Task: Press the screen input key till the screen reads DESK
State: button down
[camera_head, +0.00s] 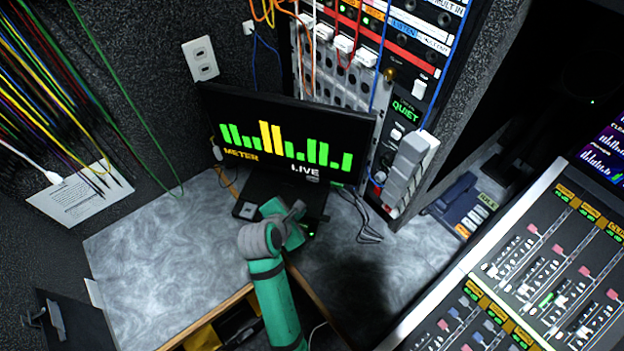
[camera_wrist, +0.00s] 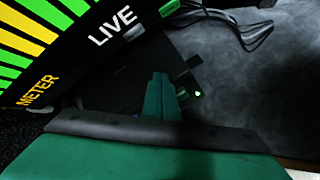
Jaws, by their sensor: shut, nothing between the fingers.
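The black screen (camera_head: 290,135) stands tilted on the counter and shows green and yellow bars. It reads METER at lower left and LIVE at lower right; the screen also shows in the wrist view (camera_wrist: 60,45). A small grey key (camera_wrist: 135,33) and a green one (camera_wrist: 168,8) sit on its lower edge near LIVE. I cannot tell which key is the input key. My gripper (camera_head: 299,208) is shut and empty, in front of the screen's dark base. In the wrist view its fingertips (camera_wrist: 158,78) are over the base, beside a small green light (camera_wrist: 197,93).
A dark box with a pale square (camera_head: 248,210) sits left of my gripper. Cables (camera_head: 365,220) lie at right. The counter (camera_head: 150,250) at left is clear.

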jog(key=shift+w+d, duration=0.45)
jog(key=shift+w, duration=0.8)
jog(key=shift+w+d, duration=0.4)
jog(key=shift+w, duration=0.8)
jog(key=shift+w+d, duration=0.45)
jog(key=shift+w, duration=0.8)
jog(key=shift+w, duration=0.15)
jog(key=shift+w+d, duration=0.15)
jog(key=shift+w, duration=0.1)
jog(key=shift+w+d, duration=0.15)
jog(key=shift+w, duration=0.2)
jog(key=shift+s, duration=0.1)
jog(key=shift+s+a, duration=0.3)
jog(key=shift+s, duration=0.4)
jog(key=shift+s+a, duration=0.25)
jog(key=shift+s, duration=0.55)
jog(key=shift+s+a, duration=0.3)
jog(key=shift+s, duration=0.45)
jog(key=shift+s+a, duration=0.25)
jog(key=shift+s, duration=0.55)
